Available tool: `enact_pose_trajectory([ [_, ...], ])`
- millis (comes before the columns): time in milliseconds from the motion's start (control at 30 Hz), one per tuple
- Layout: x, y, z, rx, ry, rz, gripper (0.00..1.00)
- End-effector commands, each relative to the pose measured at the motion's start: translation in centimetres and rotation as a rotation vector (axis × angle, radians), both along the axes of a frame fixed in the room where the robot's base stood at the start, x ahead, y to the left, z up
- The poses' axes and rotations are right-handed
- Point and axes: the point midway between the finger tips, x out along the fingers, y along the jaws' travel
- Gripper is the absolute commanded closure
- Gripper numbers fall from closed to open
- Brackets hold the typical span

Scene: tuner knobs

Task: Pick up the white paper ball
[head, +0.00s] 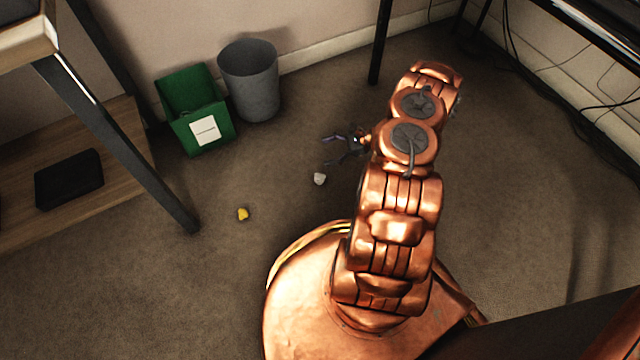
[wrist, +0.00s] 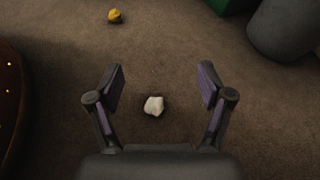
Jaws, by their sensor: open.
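The white paper ball (head: 319,179) lies on the carpet, left of my arm in the head view. In the wrist view the white paper ball (wrist: 154,106) sits low between the two fingers, a little left of the middle of the gap. My gripper (wrist: 160,85) is open and empty, with a finger on either side of the ball in the picture. In the head view my gripper (head: 332,148) shows just beyond the ball, partly hidden by my arm. The exact height of the fingers over the ball is hard to tell.
A yellow paper ball (head: 243,214) lies to the left on the carpet. A green bin (head: 190,115) and a grey bin (head: 250,85) stand by the wall. A dark table leg (head: 125,150) and a low wooden shelf (head: 110,170) are at left. The carpet around the white ball is clear.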

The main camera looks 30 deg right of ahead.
Motion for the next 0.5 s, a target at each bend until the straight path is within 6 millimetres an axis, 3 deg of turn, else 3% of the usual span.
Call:
enact_pose_trajectory([
  [33,-0.9,-0.7,-3.5,0.016,0.018,-0.04,0.21],
  [200,-2.9,-2.7,-9.4,0.046,0.053,-0.147,0.21],
  [333,-3.9,-3.4,-12.1,0.062,0.07,-0.198,0.21],
  [500,-4.3,-3.5,-13.5,0.07,0.08,-0.222,0.21],
])
